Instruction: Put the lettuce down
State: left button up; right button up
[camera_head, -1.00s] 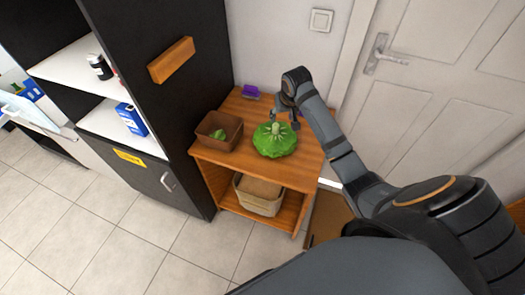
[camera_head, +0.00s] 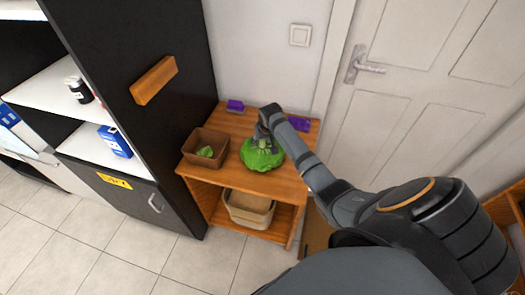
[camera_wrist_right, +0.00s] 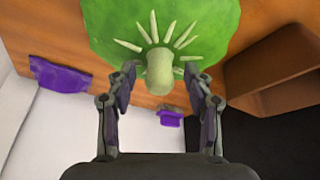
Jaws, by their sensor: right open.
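The lettuce (camera_head: 262,158) is a round green head resting on the top of a wooden shelf table (camera_head: 228,178). In the right wrist view the lettuce (camera_wrist_right: 110,25) shows its pale stem end with light ribs. My right gripper (camera_head: 263,139) is at the top of the lettuce. In the wrist view the right gripper's (camera_wrist_right: 161,75) fingers are apart, one on each side of the stem, with gaps showing between fingers and stem. Whether a fingertip touches the leaves cannot be told. My left gripper is not in view.
A brown box (camera_head: 190,158) with a green piece inside stands left of the lettuce. Purple items (camera_head: 235,105) lie at the table's back. A basket (camera_head: 250,212) sits on the lower shelf. A black cabinet (camera_head: 120,60) is at left, a white door (camera_head: 430,75) at right.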

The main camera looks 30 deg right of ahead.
jog(key=shift+w+f, duration=0.1)
jog(key=shift+f, duration=0.05)
grip_shut()
dwell(0.6)
